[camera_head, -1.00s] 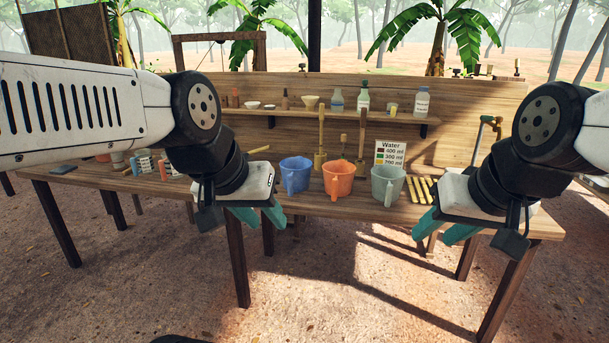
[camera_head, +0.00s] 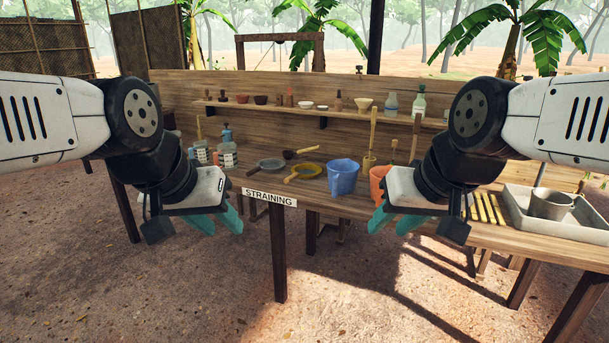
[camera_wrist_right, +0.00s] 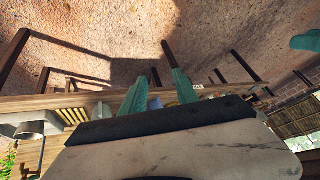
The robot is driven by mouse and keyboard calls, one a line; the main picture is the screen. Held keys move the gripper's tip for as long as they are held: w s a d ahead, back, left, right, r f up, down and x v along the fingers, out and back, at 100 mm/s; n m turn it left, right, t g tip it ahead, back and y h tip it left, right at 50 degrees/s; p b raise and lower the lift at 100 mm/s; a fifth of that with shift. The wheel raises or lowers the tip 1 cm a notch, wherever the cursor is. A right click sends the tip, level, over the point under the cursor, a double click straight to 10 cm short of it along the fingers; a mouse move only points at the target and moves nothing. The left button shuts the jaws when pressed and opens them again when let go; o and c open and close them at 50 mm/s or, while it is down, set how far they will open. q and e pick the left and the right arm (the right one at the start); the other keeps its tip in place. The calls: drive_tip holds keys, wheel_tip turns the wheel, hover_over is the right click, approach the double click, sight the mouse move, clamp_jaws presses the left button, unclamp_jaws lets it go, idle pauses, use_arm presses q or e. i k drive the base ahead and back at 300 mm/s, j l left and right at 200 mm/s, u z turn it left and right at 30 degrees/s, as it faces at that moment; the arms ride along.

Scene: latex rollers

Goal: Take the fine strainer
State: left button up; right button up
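Two round strainer-like tools with handles lie on the table behind the STRAINING sign (camera_head: 269,197). One is a grey strainer (camera_head: 270,165); the other is a yellow-rimmed strainer (camera_head: 309,171) to its right. I cannot tell which mesh is finer. My left gripper (camera_head: 234,213) is open and empty, in front of the table edge and left of the sign. My right gripper (camera_head: 394,222) is open and empty in front of the orange jug (camera_head: 377,184); its parted teal fingers also show in the right wrist view (camera_wrist_right: 160,90). Neither gripper touches anything.
Bottles (camera_head: 227,153) stand at the left. A grey tray (camera_head: 565,225) with a metal cup (camera_head: 550,204) is at the right. A shelf (camera_head: 300,109) runs behind.

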sight(303, 170)
drive_tip(key=i+j+z, duration=0.25)
drive_tip(key=i+j, duration=1.65)
drive_tip(key=i, duration=0.1)
